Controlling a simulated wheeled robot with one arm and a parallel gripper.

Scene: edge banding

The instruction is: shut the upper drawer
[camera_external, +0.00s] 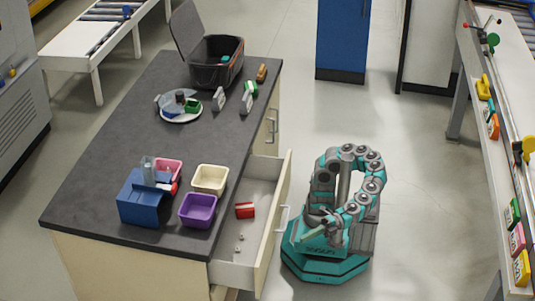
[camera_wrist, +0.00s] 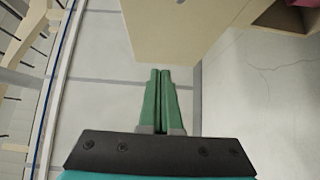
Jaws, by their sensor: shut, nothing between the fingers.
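The upper drawer (camera_external: 262,225) of the grey-topped counter is pulled out towards my base in the external view. Its pale front panel (camera_external: 273,227) carries a bar handle (camera_external: 281,218). A red object (camera_external: 244,210) and a few small pieces lie inside it. My gripper (camera_external: 306,239) is to the right of the drawer front, apart from it. In the wrist view my gripper's green fingers (camera_wrist: 160,72) are together and empty, over the floor. A pale cabinet panel (camera_wrist: 175,30) shows just beyond the fingertips; I cannot tell which panel it is.
The counter top (camera_external: 130,130) holds a purple bin (camera_external: 198,211), a cream bin (camera_external: 210,179), a blue box (camera_external: 140,200) and a black crate (camera_external: 215,63). A workbench (camera_external: 490,150) stands at the right. The floor (camera_external: 420,200) between is clear.

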